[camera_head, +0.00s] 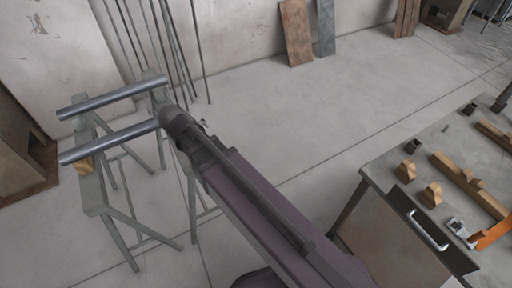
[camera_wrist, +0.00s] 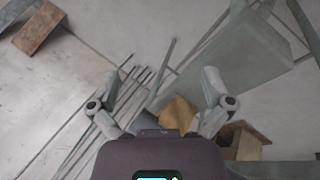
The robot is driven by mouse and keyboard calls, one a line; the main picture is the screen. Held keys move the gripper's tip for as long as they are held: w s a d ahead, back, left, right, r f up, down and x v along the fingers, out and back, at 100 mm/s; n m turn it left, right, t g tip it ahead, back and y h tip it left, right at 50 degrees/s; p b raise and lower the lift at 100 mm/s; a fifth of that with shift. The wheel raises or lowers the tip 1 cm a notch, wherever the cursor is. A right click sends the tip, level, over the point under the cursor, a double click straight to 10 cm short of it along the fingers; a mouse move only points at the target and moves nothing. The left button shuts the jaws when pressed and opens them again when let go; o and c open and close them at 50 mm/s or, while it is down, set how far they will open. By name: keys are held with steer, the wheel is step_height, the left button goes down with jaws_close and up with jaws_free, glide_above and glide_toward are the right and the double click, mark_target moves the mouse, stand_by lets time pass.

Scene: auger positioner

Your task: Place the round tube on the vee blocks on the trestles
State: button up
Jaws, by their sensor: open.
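Two grey metal tubes lie roughly parallel across the two grey-green trestles (camera_head: 93,195) in the head view, a far tube (camera_head: 112,98) and a near tube (camera_head: 110,142). A wooden vee block (camera_head: 86,165) shows under the near tube's left part, and what supports its right end is hidden by my arm.
A workbench (camera_head: 378,168) at right holds wooden vee blocks (camera_head: 407,171), a wooden bar (camera_head: 466,184) and an orange clamp (camera_head: 492,233). Thin rods (camera_head: 160,45) and boards (camera_head: 297,32) lean on the back wall. The floor (camera_head: 290,110) between is clear.

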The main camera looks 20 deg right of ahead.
steer(key=s+d+f+m+g+y, duration=0.1)
steer(key=s+d+m, duration=0.3)
steer(key=d, duration=0.4)
steer(key=s+d+f+m+g+y, duration=0.1)
steer(key=s+d+m+g+y, duration=0.1)
steer(key=d, duration=0.7)
steer(key=s+m+g, duration=0.1)
steer(key=s+m, duration=0.1)
steer(key=shift+s+d+y, duration=0.15)
steer(key=shift+s+y, duration=0.2)
steer(key=shift+y, duration=0.05)
step_height(320, 180, up, 12)
steer(key=p, duration=1.2)
steer(key=shift+r+p, duration=0.2)
steer(key=shift+p, duration=0.1)
